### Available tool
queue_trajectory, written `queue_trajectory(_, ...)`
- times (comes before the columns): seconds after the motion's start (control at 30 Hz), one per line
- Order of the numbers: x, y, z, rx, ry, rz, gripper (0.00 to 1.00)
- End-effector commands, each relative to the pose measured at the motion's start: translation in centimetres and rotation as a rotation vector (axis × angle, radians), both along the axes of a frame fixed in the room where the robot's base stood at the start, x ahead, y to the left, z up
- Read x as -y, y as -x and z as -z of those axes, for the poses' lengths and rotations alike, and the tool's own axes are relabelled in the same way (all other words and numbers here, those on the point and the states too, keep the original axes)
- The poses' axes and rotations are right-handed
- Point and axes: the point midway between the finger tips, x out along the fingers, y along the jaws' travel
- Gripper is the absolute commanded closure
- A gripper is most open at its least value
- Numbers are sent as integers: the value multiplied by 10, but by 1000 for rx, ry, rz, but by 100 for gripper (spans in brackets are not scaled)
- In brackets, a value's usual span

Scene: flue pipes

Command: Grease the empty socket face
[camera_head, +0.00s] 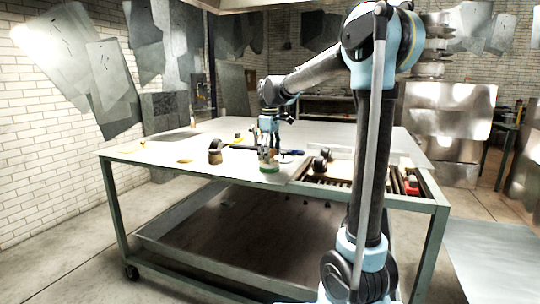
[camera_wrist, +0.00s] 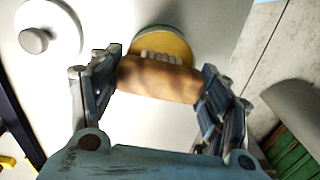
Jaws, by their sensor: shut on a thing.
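My gripper (camera_wrist: 160,80) is shut on the wooden handle of a brush (camera_wrist: 158,82), held crosswise between the fingers. The brush's pale bristles point at a round tin of yellow grease (camera_wrist: 178,45) with a green rim. The bristles overlap the yellow in the wrist view; I cannot tell whether they touch it. In the head view my gripper (camera_head: 269,152) is above the green-based tin (camera_head: 269,168) near the table's front edge. A white round lid with a knob (camera_wrist: 47,27) lies left of the tin. I cannot make out the empty socket face.
The worktable (camera_head: 140,152) carries a short dark cylindrical piece (camera_head: 215,152) left of my gripper and dark round pieces (camera_head: 320,163) to the right. A slatted recess (camera_head: 335,182) is at the right front, with a red item (camera_head: 411,187) beyond it. The table's left part is mostly clear.

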Motion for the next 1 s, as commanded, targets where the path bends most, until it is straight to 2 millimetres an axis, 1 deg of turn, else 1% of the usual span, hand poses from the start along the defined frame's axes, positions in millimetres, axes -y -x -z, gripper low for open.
queue_trajectory(0.6, 0, 0, 6, 0, 0, 0, 49)
queue_trajectory(1.0, 0, 0, 6, 0, 0, 0, 49)
